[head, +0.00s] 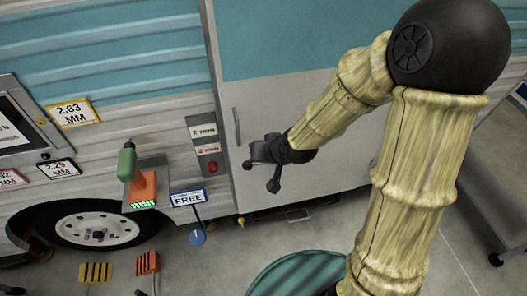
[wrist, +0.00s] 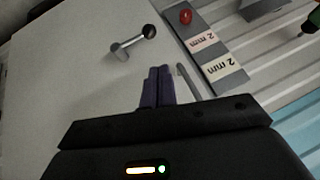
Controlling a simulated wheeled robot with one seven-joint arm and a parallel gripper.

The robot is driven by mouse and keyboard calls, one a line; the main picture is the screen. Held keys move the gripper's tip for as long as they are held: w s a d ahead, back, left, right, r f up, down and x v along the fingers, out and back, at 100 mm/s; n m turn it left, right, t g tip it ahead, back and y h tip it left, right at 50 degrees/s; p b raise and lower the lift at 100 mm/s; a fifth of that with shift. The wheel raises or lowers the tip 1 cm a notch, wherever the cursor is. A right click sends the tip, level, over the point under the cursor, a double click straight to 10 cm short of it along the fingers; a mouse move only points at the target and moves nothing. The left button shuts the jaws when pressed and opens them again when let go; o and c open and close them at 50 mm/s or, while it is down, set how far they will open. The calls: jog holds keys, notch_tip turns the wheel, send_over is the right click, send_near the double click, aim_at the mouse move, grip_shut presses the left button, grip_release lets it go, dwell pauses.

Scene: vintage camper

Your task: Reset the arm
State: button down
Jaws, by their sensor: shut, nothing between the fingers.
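My gripper (head: 262,152) is at the end of my arm in the head view, in front of the grey lower part of the camper's door. In the wrist view its two purple fingers (wrist: 157,87) stand side by side, shut with nothing between them. My arm bends down from a high elbow at the upper right.
A two-knobbed metal piece (wrist: 133,44) and a thin grab bar (wrist: 187,82) lie beyond the fingers. A button panel (head: 206,148) is left of the door. A green tool (head: 127,162) sits on an orange stand. A teal round top (head: 290,273) is below; a cart (head: 490,175) is right.

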jog(key=shift+s+d+r, duration=0.2)
jog(key=shift+s+r, duration=0.05)
jog(key=shift+r, duration=0.15)
jog(key=s+d+r+g+h+p, duration=0.1)
jog(key=s+d+r+h+p, duration=0.1)
jog(key=d, duration=0.5)
jog(key=s+d+r+m+g+h+p, duration=0.1)
jog(key=s+d+r+g+h+p, duration=0.1)
jog(key=s+d+r+p, duration=0.3)
jog(key=s+d+r, duration=0.2)
jog(key=d, duration=0.1)
jog(key=shift+r+m+g, duration=0.3)
jog(key=shift+d, duration=0.1)
dwell(0.4)
